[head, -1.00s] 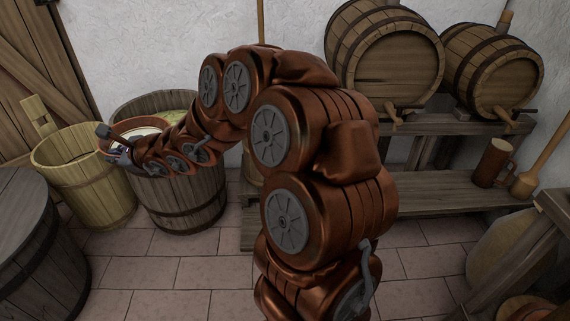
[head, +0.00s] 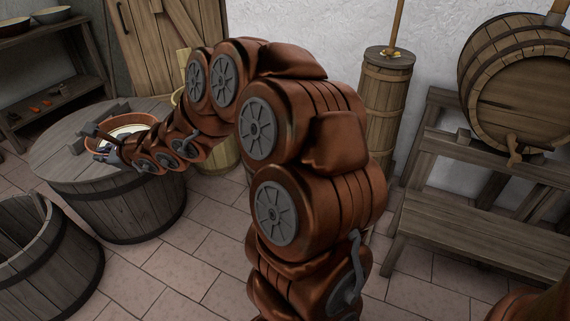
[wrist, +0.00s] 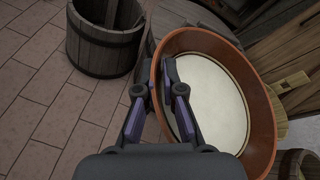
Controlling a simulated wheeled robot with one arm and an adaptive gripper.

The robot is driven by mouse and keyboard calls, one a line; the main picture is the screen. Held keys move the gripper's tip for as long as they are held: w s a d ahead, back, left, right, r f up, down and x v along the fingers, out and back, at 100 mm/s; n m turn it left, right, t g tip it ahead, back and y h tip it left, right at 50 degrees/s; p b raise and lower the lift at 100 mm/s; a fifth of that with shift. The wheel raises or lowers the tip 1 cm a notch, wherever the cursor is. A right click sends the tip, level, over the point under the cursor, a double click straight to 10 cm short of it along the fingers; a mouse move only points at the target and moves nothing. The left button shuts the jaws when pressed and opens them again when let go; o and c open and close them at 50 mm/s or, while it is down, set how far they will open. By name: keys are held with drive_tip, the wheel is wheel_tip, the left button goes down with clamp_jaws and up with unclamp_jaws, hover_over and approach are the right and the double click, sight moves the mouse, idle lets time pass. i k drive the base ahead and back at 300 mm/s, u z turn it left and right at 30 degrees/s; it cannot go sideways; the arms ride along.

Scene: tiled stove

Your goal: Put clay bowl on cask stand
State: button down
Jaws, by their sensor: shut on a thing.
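The clay bowl (wrist: 262,103) is reddish brown outside with a cream inside. It fills the right half of the wrist view, and it also shows at the left in the head view (head: 94,144). My gripper (wrist: 172,78) is shut on the bowl's near rim, one finger inside and one outside.
A large lidded tub (head: 75,165) stands below or behind the bowl. An open tub (head: 45,260) is at lower left, also in the wrist view (wrist: 105,45). A tall churn (head: 385,120) stands left of the stand. Shelves (head: 40,35) are at far left. Tiled floor lies between.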

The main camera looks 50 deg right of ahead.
sight(460, 226)
drive_tip(key=i, duration=1.4)
drive_tip(key=z, duration=3)
drive_tip(key=i, duration=0.5)
drive_tip(key=z, duration=0.15)
